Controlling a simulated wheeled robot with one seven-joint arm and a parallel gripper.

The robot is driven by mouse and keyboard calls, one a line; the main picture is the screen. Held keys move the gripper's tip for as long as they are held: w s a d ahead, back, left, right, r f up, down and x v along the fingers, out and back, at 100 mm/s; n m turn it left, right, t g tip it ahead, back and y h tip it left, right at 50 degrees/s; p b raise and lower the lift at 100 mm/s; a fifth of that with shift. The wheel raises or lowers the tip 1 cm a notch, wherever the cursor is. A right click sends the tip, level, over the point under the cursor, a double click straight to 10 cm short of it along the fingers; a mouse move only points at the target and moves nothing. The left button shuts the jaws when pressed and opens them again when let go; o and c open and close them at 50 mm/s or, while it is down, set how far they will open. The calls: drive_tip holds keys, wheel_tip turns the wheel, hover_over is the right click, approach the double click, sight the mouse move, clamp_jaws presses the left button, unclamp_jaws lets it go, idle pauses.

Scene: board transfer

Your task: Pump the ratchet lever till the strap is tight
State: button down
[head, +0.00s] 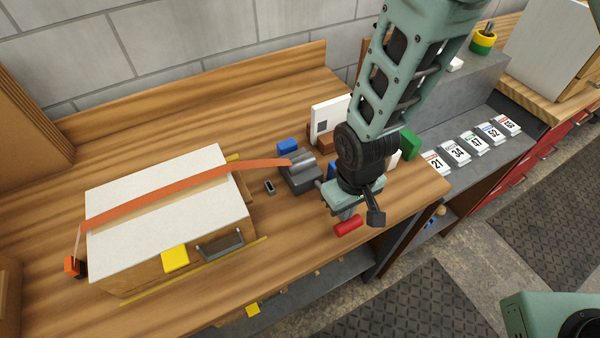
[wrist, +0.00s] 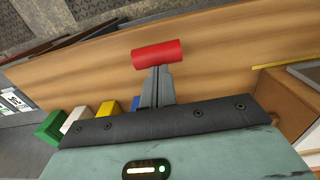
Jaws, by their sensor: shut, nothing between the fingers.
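The ratchet (head: 300,174), a grey block with a metal drum, sits on the bench right of the box. An orange strap (head: 160,190) runs from an orange and black anchor (head: 74,266) over the box's white lid (head: 150,215) to the drum. I cannot tell how tight it is. The lever's red handle (head: 348,228) is low near the bench's front edge; its arm is mostly hidden. My gripper (head: 347,213) is shut and empty, its fingertips right at the handle. In the wrist view the red handle (wrist: 156,54) lies across the fingertips; contact is unclear.
A yellow block (head: 175,258) and a dark handle (head: 220,245) are on the box's front. Blue (head: 287,147), white (head: 330,115) and green (head: 409,143) items stand behind my gripper. Numbered cards (head: 455,152) lie on the grey shelf at right. The front bench strip is mostly clear.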

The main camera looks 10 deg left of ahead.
drive_tip(key=shift+r+p, duration=1.95)
drive_tip(key=shift+r, duration=0.05)
drive_tip(key=shift+s+d+r+p, duration=0.1)
drive_tip(key=shift+s+r+p, duration=0.1)
drive_tip(key=shift+r+p, duration=0.6)
drive_tip(key=r+p, duration=0.3)
drive_tip(key=r, duration=0.2)
drive_tip(key=shift+w, duration=0.2)
drive_tip(key=shift+p, duration=0.3)
wheel_tip(320, 180, down, 3)
drive_tip(key=n+b, duration=0.3)
drive_tip(key=n, duration=1.5)
drive_tip(key=shift+f, duration=0.2)
